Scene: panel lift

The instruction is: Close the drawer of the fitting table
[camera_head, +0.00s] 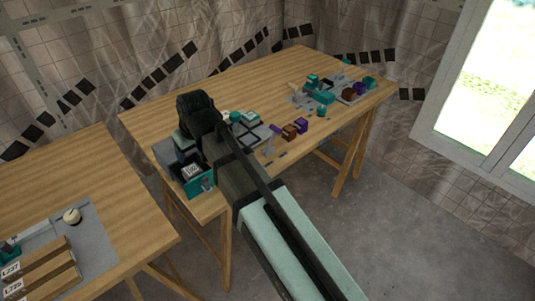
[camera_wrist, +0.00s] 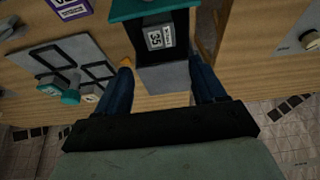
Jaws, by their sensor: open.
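The drawer has a teal front (camera_head: 201,187) and stands pulled out at the near left corner of the fitting table (camera_head: 262,78). A pale block with a dark label lies inside it. In the wrist view the drawer's teal front (camera_wrist: 150,12) is at the top, and the labelled block (camera_wrist: 159,38) reads "55". A grey surface (camera_wrist: 163,78) lies below the block, between my fingers. My gripper (camera_wrist: 160,62) is open, with its two dark blue fingers apart and nothing held. In the head view my arm hides the fingertips; I cannot tell whether they touch the drawer unit.
Grey panels with teal, purple and brown parts lie on the fitting table, including a purple block (camera_head: 301,125) right of my arm. A second wooden table (camera_head: 85,185) at left holds a white knob (camera_head: 72,215) and labelled wooden blocks (camera_head: 40,270). Floor (camera_head: 400,220) is clear at right.

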